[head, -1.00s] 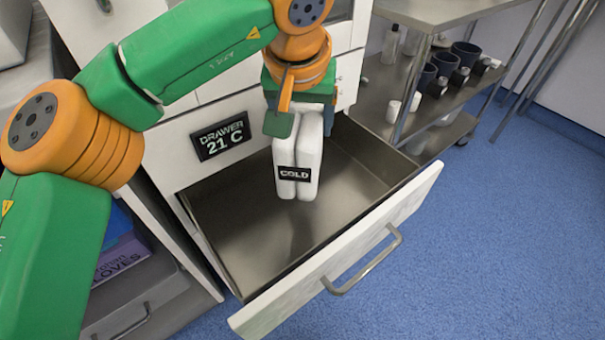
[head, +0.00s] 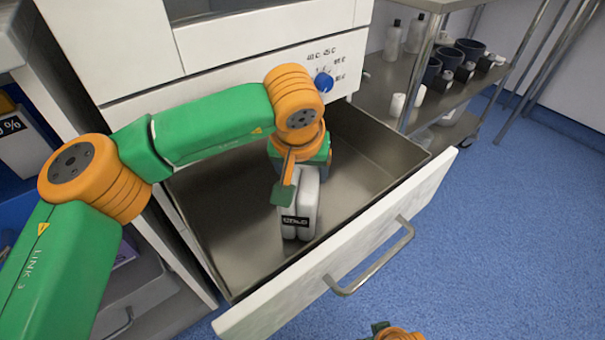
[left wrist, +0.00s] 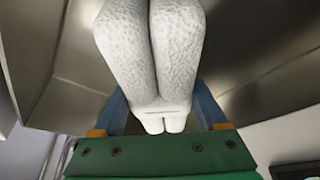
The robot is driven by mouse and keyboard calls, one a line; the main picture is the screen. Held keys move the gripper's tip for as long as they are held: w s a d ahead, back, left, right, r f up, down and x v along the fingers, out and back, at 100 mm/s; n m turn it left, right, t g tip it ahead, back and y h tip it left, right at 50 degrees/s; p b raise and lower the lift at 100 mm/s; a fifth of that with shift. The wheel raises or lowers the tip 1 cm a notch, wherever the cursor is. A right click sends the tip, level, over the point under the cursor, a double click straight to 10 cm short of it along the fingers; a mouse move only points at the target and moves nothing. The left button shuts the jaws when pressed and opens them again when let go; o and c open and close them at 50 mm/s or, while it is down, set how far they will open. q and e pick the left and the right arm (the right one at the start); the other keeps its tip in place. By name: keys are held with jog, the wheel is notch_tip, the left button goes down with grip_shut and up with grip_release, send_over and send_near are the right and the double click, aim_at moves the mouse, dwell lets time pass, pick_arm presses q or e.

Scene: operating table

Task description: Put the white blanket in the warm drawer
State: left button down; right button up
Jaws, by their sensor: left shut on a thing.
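The white blanket (head: 307,203) is a folded white bundle with a black label whose writing is blurred. My left gripper (head: 298,178) is shut on it and holds it upright inside the open drawer (head: 235,225), near the drawer's front wall. I cannot tell whether its bottom touches the drawer floor. In the left wrist view the blanket (left wrist: 150,50) lies between the two blue fingers and shows a dimpled surface. A small orange and green piece of my right arm shows at the bottom edge of the head view; its jaws cannot be made out.
The drawer is pulled out, with a metal handle (head: 370,265) on its white front. A blue knob (head: 323,82) is on the cabinet above. A metal shelf cart with bottles and dark cups (head: 469,49) stands at the back right. The drawer is otherwise empty.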

pick_arm(q)
grip_release()
jog(key=shift+r, duration=0.2)
jog(key=p+v, duration=0.3)
jog(key=v, duration=0.8)
jog(key=shift+s+r+p, duration=0.3)
jog(key=shift+r, duration=0.1)
pick_arm(e)
jog(key=s+d+f, duration=0.1)
jog(key=s+f, duration=0.3)
jog(key=f, duration=0.2)
jog(key=shift+s+f+g, duration=0.2)
jog(key=shift+g, duration=0.1)
